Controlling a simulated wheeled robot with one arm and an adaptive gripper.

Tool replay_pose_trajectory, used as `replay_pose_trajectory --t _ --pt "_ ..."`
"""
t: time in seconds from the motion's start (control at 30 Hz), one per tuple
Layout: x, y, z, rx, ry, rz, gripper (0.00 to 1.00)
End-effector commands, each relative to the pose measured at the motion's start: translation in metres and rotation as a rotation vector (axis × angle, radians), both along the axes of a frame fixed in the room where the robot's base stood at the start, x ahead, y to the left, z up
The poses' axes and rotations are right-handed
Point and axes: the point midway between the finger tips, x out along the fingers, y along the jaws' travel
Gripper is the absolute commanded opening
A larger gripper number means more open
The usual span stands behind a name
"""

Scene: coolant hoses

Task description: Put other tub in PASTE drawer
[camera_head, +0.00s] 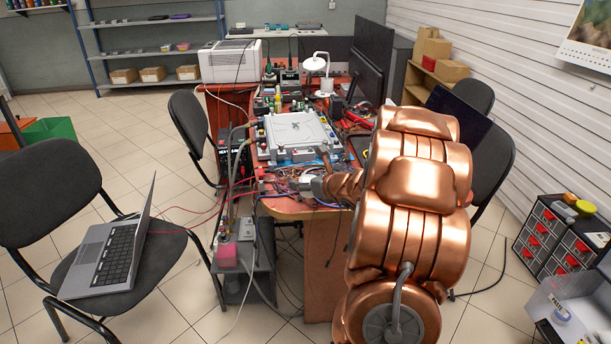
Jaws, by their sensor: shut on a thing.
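My copper arm reaches over the near end of the workbench. My gripper (319,187) is a small grey shape at its far end, low over the cluttered bench edge. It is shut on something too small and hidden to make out. A drawer cabinet (549,238) with dark drawers and red handles stands at the right. I cannot read a PASTE label on it, and no drawer looks clearly pulled out.
The workbench (295,208) carries cables, a white-grey device (297,131), a lamp (316,64) and monitors (371,55). A chair (60,215) with a laptop (108,250) stands left. A pale box (574,302) is at the lower right.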

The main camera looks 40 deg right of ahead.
Motion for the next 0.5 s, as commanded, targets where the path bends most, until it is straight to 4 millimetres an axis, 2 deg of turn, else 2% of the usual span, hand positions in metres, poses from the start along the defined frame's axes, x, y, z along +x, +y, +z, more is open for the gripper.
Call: replay_pose_trajectory --t 0.23,0.5 --pt "0.031 -0.025 -0.002 -0.002 -0.001 0.003 0.21" --pt "0.057 -0.05 -0.005 -0.004 -0.002 -0.002 0.21"
